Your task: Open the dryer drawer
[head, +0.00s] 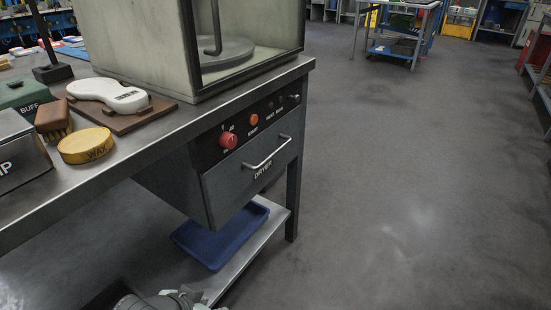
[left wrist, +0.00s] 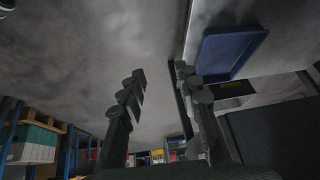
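The dryer drawer (head: 228,187) is a dark grey front marked DRYER, set under the bench top below a black control panel. It looks shut, its front about flush with the panel. Its silver bar handle (head: 267,155) runs along the upper part of the front, and nothing touches it. My left gripper (left wrist: 160,72) shows in the left wrist view with its two dark fingers apart and nothing between them. The drawer handle cannot be made out in that view. Part of my arm shows at the bottom edge of the head view, with no clear fingertips. My right gripper is out of view.
The control panel (head: 262,125) has a red knob (head: 228,140) and an orange button (head: 253,120). A blue tray (head: 220,237) lies on the lower shelf; it also shows in the left wrist view (left wrist: 228,52). A glass-fronted cabinet (head: 150,45) stands above. Floor right is clear.

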